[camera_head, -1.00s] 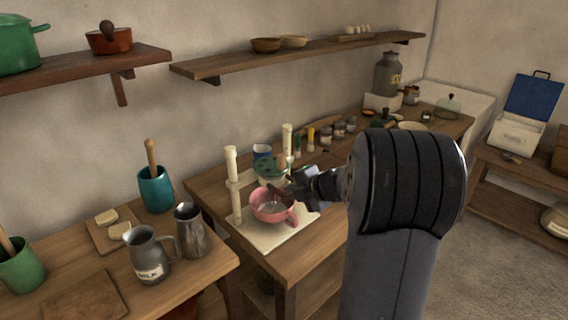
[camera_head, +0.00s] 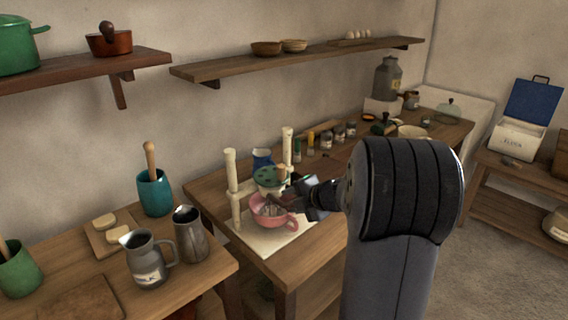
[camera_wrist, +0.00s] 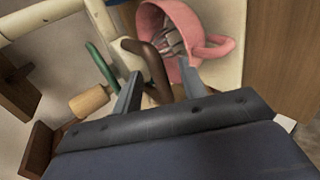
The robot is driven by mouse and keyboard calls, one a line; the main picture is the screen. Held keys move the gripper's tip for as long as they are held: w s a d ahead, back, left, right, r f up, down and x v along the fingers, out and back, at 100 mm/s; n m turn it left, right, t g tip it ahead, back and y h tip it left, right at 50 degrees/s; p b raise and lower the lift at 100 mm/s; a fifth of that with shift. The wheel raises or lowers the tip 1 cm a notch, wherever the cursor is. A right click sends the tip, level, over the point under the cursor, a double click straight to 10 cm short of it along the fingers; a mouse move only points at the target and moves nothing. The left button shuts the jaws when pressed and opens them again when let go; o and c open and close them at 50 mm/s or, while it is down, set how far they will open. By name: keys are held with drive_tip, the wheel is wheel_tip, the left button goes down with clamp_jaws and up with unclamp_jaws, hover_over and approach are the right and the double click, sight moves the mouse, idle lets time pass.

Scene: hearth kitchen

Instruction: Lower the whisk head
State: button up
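The whisk stand has two cream posts (camera_head: 233,190) on a pale base board (camera_head: 262,240), with a green wheel (camera_head: 267,178) between them. A whisk (camera_head: 272,209) hangs under the head, its wires inside a pink bowl (camera_head: 288,221); it also shows in the wrist view (camera_wrist: 171,40). A dark brown curved handle (camera_wrist: 151,60) sticks out from the head. My gripper (camera_wrist: 160,72) is at this handle, which shows between its two spread fingers. A gap shows on the right finger's side; contact on the left is unclear. A wooden knob (camera_wrist: 90,103) is left of my fingers.
A grey milk jug (camera_head: 147,260), a metal cup (camera_head: 190,235) and a teal crock (camera_head: 155,192) stand on the left counter. A blue jug (camera_head: 262,158) and several small jars (camera_head: 338,136) stand behind the stand. A wall shelf (camera_head: 300,58) runs above.

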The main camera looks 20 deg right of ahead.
drive_tip(key=p+v, duration=0.4)
drive_tip(key=v, duration=0.3)
drive_tip(key=shift+w, duration=0.1)
idle(0.4)
drive_tip(key=b+x, duration=0.4)
drive_tip(key=x, duration=0.3)
drive_tip(key=shift+f, duration=0.2)
drive_tip(key=shift+r, duration=0.65)
drive_tip(key=shift+r+p, duration=0.15)
drive_tip(key=shift+p, duration=0.2)
